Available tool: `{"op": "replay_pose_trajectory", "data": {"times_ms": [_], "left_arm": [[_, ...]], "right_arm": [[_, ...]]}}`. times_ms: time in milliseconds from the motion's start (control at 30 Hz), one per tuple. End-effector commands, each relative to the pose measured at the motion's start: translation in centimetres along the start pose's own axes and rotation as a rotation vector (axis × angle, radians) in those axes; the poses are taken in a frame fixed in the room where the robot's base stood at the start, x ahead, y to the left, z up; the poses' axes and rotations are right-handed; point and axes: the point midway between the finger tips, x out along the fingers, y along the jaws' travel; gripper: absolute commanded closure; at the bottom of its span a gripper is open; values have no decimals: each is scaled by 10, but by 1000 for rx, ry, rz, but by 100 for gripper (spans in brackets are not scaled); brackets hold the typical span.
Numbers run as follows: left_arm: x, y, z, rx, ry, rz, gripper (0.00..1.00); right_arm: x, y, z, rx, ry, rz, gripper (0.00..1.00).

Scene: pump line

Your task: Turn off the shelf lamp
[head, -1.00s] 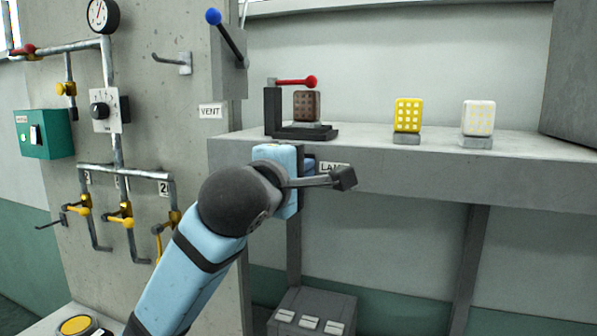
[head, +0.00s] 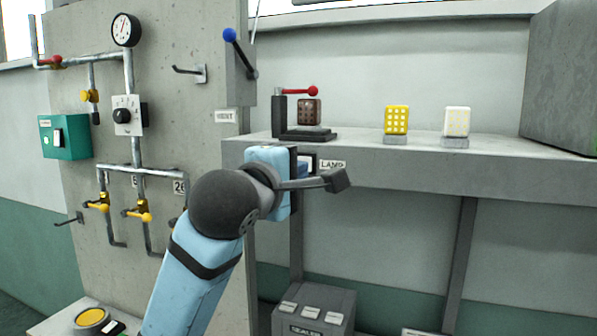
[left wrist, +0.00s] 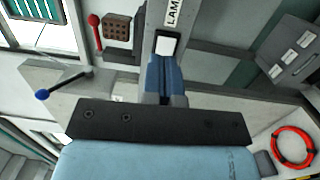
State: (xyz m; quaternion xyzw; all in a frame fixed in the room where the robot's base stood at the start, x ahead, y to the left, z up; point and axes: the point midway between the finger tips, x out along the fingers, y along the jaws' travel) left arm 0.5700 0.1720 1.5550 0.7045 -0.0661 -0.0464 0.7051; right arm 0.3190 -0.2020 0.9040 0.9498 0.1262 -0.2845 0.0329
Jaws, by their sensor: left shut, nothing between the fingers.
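The LAMP label (head: 333,166) is on the front edge of the grey shelf (head: 430,175). A pale switch face (head: 306,163) in a dark frame shows just left of it, partly hidden by my left gripper (head: 297,165). In the left wrist view, the white switch face (left wrist: 166,45) lies below the label (left wrist: 172,12). My left gripper (left wrist: 165,65) is shut and empty, its blue fingers pointing at the switch. I cannot tell whether they touch it. No lit lamp can be made out. My right gripper is not in view.
A brown perforated block (head: 309,112) stands on the shelf by a red-knobbed lever (head: 313,91). A yellow block (head: 396,120) and a white block (head: 457,122) stand further right. A blue-knobbed lever (head: 230,35) is above left. A grey box (head: 314,308) stands below.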

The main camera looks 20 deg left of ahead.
Motion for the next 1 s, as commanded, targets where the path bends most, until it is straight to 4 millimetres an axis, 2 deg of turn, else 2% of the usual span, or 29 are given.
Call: {"op": "replay_pose_trajectory", "data": {"times_ms": [33, 200, 400, 1000], "left_arm": [[-12, -4, 4, -5, -3, 3, 100], [-46, -2, 12, -3, -1, 1, 100], [-66, 0, 18, -1, 0, 0, 100], [-69, -2, 18, 5, 1, -6, 100]], "right_arm": [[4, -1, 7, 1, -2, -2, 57], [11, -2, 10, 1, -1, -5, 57], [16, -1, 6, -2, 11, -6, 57], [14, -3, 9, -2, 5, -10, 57]]}}
